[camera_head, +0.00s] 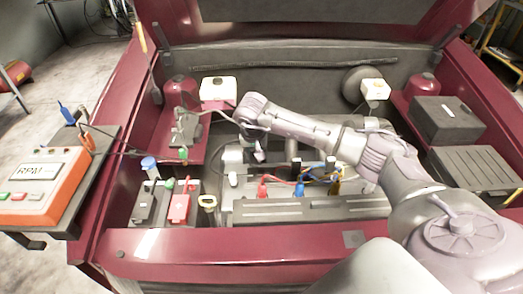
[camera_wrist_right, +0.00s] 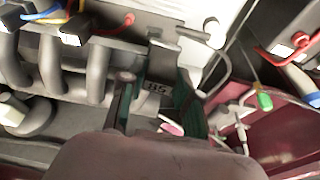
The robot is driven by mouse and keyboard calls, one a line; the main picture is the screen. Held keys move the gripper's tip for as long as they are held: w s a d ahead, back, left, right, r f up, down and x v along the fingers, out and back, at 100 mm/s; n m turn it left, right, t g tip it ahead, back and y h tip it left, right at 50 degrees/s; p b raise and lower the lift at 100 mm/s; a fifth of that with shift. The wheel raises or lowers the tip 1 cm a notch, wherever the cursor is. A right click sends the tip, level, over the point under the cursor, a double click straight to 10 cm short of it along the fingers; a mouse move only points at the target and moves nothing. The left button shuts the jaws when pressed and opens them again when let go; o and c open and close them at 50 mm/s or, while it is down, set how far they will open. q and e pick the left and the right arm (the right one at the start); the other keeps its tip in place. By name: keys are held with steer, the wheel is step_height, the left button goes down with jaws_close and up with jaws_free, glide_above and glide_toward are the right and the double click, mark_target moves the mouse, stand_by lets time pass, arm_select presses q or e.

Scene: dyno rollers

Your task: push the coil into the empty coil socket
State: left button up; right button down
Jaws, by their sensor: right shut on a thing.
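My right gripper (camera_head: 258,151) reaches in from the right over the left part of the engine. In the right wrist view its two dark green fingers (camera_wrist_right: 157,98) are shut on a dark block with pale lettering, which looks like the coil (camera_wrist_right: 156,87). A pale pink-white piece (camera_wrist_right: 171,128) shows just below it between the fingers. The coil's lower end and its contact with the engine are hidden. I cannot clearly make out the empty coil socket. My left gripper is not in view.
The dark red engine bay wall (camera_head: 240,262) runs along the front. A white cylinder (camera_wrist_right: 214,31) stands close to the gripper. A battery with a red clamp (camera_head: 180,207) is at left, and an orange RPM box (camera_head: 38,186) sits on a side stand.

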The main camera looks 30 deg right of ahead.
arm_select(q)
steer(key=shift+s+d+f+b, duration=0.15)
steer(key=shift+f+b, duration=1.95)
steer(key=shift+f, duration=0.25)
arm_select(e)
steer(key=shift+n+t, duration=0.5)
steer(key=shift+t, duration=0.1)
steer(key=shift+w+d+f, duration=0.2)
steer(key=shift+d+f, duration=0.3)
steer(key=shift+f, duration=0.55)
steer(key=shift+w+d+f, duration=0.2)
steer(key=shift+d+f, duration=0.3)
steer(key=shift+f, duration=0.5)
steer(key=shift+w+d+f, duration=0.2)
steer(key=shift+d+f, duration=0.3)
steer(key=shift+f, duration=0.55)
steer(key=shift+r, duration=0.2)
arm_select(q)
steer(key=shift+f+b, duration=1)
arm_select(e)
steer(key=shift+f, duration=0.95)
steer(key=c, duration=0.7)
jaws_free()
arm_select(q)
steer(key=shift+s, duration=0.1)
arm_select(e)
steer(key=v, duration=1.2)
steer(key=shift+a, duration=0.2)
